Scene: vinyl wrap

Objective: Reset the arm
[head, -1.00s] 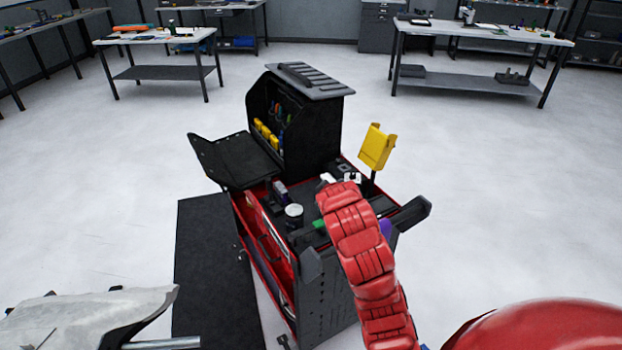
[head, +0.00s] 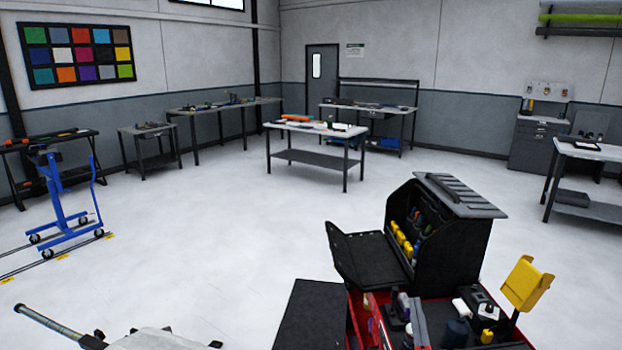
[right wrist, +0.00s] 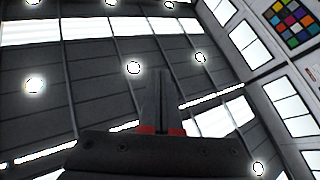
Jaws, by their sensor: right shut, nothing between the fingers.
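My right gripper (right wrist: 161,85) shows in the right wrist view with its two dark fingers together and nothing between them. It points up, with the ceiling and its lamps behind it. In the head view a narrow grey piece stands up at the bottom edge in front of the tool cart; I cannot tell if it is part of my right gripper. My left gripper is not in view.
The red and black tool cart (head: 455,235) stands at the lower right, with a yellow holder (head: 527,284) on it. A blue wheeled stand (head: 66,205) is at left. A worktable (head: 315,128) stands farther back. The middle floor is clear.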

